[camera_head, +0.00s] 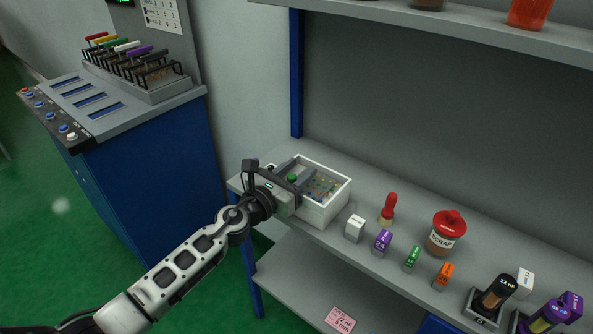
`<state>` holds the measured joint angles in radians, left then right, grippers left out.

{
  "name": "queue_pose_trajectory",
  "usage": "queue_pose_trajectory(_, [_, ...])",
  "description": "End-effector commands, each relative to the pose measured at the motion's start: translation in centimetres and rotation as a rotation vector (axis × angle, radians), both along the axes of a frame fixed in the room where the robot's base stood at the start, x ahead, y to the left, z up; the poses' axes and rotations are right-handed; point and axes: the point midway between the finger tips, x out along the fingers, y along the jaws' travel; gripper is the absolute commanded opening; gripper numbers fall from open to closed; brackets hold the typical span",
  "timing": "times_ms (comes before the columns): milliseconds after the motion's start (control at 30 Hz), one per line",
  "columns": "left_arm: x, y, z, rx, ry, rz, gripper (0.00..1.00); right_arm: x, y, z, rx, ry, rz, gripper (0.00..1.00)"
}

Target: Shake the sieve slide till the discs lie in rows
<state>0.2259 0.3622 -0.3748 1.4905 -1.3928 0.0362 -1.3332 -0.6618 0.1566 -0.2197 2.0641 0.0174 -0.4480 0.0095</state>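My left gripper (296,172) is over the left part of the box. Its fingers are apart, with the green knob between them and a visible gap around it. The gripper hides the box's near left part. My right gripper is not in view.
On the shelf right of the box are a white block (355,228), a red-handled tool (388,209), purple, green and orange labelled blocks, and a red-lidded SCRAP jar (446,235). A blue cabinet (160,170) with a control panel stands left. An upper shelf (450,28) overhangs.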

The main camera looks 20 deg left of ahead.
Motion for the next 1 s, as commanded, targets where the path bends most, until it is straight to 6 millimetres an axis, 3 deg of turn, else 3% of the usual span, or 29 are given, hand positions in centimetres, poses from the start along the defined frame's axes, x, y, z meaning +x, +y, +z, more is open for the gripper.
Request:
queue_pose_trajectory(267, [-1.8, 0.7, -0.1, 0.003, 0.002, 0.0, 0.41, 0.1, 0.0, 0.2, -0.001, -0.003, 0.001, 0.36])
queue_pose_trajectory(700, [-11.4, 4.2, -0.6, 0.002, 0.003, 0.0, 0.41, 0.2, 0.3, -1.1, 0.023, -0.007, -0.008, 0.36])
queue_pose_trajectory(1000, [-14.7, 5.4, -0.2, -0.001, 0.001, 0.0, 0.41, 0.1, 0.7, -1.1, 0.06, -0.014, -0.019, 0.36])
